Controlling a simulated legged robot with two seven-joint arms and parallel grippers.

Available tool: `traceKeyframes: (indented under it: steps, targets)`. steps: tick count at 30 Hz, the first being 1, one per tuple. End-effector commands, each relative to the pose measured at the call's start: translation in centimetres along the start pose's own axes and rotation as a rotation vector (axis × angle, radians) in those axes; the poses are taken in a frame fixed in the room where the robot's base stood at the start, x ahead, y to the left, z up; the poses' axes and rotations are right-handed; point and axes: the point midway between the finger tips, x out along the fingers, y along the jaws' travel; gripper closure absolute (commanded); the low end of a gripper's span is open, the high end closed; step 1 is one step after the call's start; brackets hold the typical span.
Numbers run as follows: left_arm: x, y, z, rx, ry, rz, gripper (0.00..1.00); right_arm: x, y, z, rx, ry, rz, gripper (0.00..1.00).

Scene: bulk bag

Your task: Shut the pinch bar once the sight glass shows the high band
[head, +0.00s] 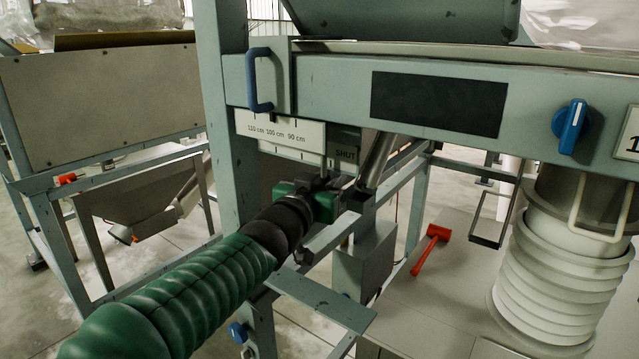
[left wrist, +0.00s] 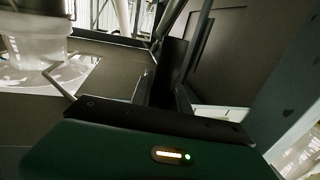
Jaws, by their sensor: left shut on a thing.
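A grey metal cylinder (head: 377,160) slants up to the beam close beside the gripper. A white scale strip (head: 280,134) reads 110, 100 and 90 cm. I cannot make out a sight glass or its band. My right gripper is not in view.
A blue handle (head: 259,80) and a blue knob (head: 573,126) are on the frame beam, with a dark panel (head: 438,103) between them. A pale ribbed spout (head: 555,270) hangs at right. A red hammer (head: 430,248) lies on the grey surface (head: 450,300).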

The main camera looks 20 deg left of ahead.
Motion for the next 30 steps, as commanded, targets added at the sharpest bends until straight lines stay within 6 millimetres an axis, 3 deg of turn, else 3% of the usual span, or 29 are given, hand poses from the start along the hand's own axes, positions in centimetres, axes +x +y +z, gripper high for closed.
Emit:
traceKeyframes:
  steps: [1, 8, 9, 13, 30]
  targets:
    - [0.06, 1.15, 0.75, 0.001, -0.012, 0.021, 1.0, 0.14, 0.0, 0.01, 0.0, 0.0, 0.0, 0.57]
    - [0.12, 1.18, 0.73, 0.0, -0.011, 0.026, 1.0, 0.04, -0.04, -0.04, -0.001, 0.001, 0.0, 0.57]
    - [0.12, 1.09, 0.74, -0.001, -0.012, 0.024, 0.73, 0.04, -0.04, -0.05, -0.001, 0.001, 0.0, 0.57]
    - [0.13, 1.17, 0.47, 0.001, -0.008, 0.021, 0.57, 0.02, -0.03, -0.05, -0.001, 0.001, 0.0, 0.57]
    - [0.13, 0.53, 0.18, 0.0, -0.001, 0.017, 0.57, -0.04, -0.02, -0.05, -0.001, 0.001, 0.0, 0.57]
